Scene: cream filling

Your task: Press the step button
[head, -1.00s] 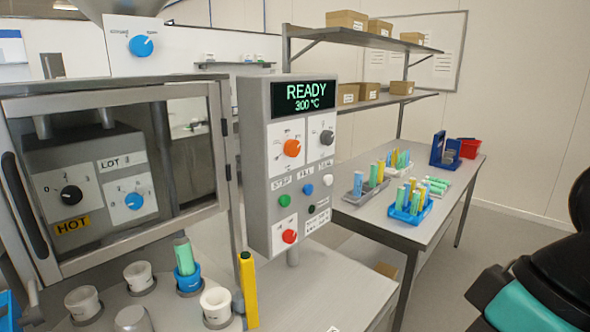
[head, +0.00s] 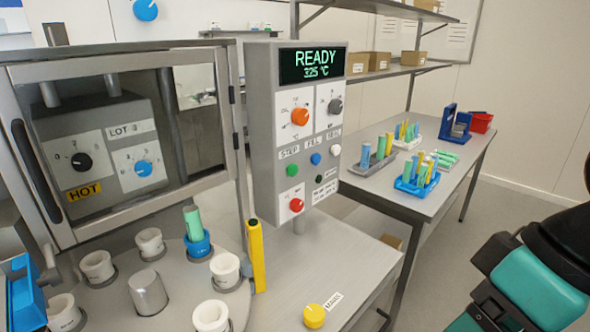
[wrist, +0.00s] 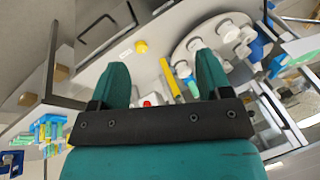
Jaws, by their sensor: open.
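The green step button (head: 292,170) sits under the STEP label on the grey control panel (head: 262,130). The panel's display (head: 312,65) reads READY and 325 °C. A blue button (head: 315,159) and a white button (head: 335,150) are to its right, and a red button (head: 297,205) is below. My gripper (wrist: 162,72) is open in the wrist view, its two teal fingers apart with nothing held between them. A red button (wrist: 150,102) shows between the fingers near the gripper's base. The green button cannot be made out in the wrist view.
A yellow stick (head: 257,255) stands beside the round plate with white cups (head: 150,242). A yellow knob (head: 314,316) is on the bench front. A side table (head: 400,210) with tube racks (head: 417,182) is behind right. The glass-fronted chamber (head: 110,140) is left of the panel.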

